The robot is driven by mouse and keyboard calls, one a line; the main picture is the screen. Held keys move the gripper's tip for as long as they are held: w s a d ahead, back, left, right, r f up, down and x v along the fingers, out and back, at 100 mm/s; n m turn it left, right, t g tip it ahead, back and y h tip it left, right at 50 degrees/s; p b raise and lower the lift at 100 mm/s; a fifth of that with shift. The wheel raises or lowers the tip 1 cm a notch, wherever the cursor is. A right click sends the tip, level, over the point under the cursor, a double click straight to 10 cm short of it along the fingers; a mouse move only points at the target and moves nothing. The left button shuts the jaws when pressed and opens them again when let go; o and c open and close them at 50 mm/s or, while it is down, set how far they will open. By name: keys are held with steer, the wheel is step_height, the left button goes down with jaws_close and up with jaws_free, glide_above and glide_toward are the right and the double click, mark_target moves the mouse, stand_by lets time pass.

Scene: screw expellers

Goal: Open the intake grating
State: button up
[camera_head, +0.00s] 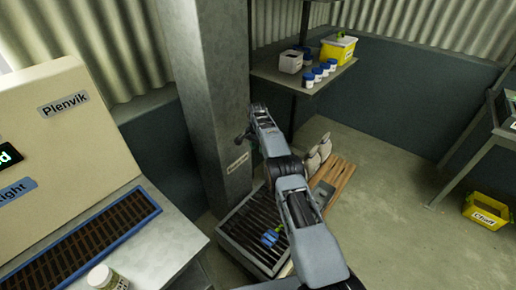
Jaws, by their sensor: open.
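A dark slatted grating (258,226) in a pale frame lies low at the foot of the grey column. A brown slatted grating (75,240) is set flat in the top of the pale machine marked "Plenvik" at the left. Which one is the intake grating I cannot tell; both look closed. My gripper (242,137) is small and dark at the arm's far end, in front of the column. It appears open and empty, apart from both gratings. My arm hides the right part of the low grating.
Blue and green items (271,237) lie on the low grating. A white jar (105,278) stands at the machine's front edge. A wooden pallet (336,180) holds sacks (316,153). A shelf (295,77) bears jars and a yellow bin (338,48). Floor at right is clear near the yellow "Chaff" crate (487,212).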

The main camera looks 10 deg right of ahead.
step_height(320, 180, up, 4)
steer(key=p, duration=0.3)
steer(key=shift+w+a+r, duration=0.1)
stand_by(0.5)
steer(key=s+f+n, duration=0.4)
steer(key=n, duration=0.1)
steer(key=s+r+n+t, duration=0.1)
steer(key=s+r, duration=0.7)
steer(key=s, duration=0.4)
steer(key=s+r+n+t, duration=0.1)
steer(key=s+r+n, duration=0.1)
steer(key=s+r, duration=0.5)
steer(key=s+d+r+n+t, duration=0.1)
steer(key=s+r, duration=0.7)
steer(key=s, duration=0.9)
steer(key=shift+r+n+t, duration=0.35)
steer(key=shift+n+t, duration=0.25)
steer(key=shift+n, duration=0.1)
